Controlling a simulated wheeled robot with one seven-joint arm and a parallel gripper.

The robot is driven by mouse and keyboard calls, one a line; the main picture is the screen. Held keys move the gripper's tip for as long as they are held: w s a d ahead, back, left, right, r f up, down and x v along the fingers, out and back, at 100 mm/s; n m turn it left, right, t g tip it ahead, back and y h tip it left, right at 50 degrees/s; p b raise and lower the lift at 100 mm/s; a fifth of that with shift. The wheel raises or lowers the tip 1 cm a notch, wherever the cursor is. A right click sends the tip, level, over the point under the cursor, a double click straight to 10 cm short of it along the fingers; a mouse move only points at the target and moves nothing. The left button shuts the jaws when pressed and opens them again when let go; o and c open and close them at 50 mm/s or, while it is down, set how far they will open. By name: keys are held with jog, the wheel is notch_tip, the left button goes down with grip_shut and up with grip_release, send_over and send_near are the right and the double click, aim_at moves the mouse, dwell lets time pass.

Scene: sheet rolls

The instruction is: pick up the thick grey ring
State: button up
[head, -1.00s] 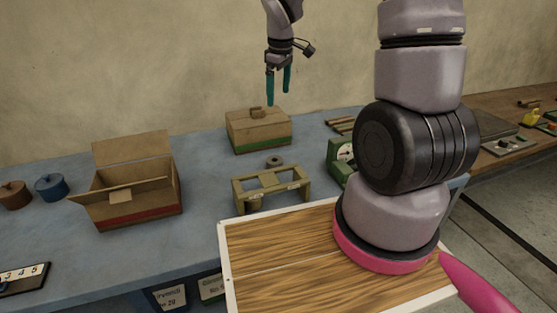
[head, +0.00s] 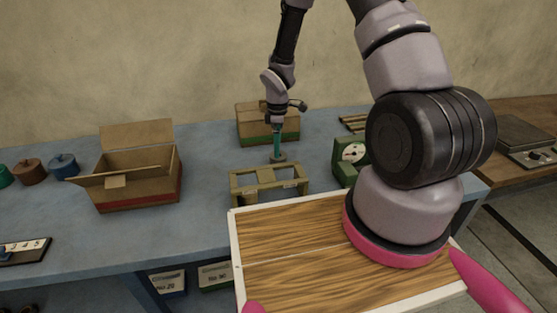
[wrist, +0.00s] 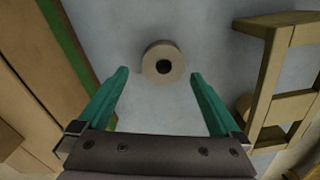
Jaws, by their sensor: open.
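The thick grey ring (wrist: 151,66) lies flat on the blue table, its dark round hole facing up in the wrist view. In the head view the ring (head: 279,160) shows just at the tips of my gripper (head: 277,157), between the closed box and the wooden frame. My gripper (wrist: 160,73) is open, with its two green fingers spread to either side of the ring in the wrist view. The ring appears between and slightly beyond the fingertips. I cannot tell exactly how high the fingertips are above the table.
A closed cardboard box (head: 284,124) with a green stripe stands just behind the ring. A wooden frame (head: 268,180) stands in front; it is at the right of the wrist view. A green dial device (head: 350,158) is to the right, an open box (head: 138,172) to the left.

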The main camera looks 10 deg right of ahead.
jog(key=f, duration=0.4)
jog(key=shift+s, duration=0.3)
jog(key=shift+f, duration=0.55)
jog(key=c, duration=1.3)
jog(key=shift+w+r, duration=0.1)
jog(key=shift+r, duration=0.05)
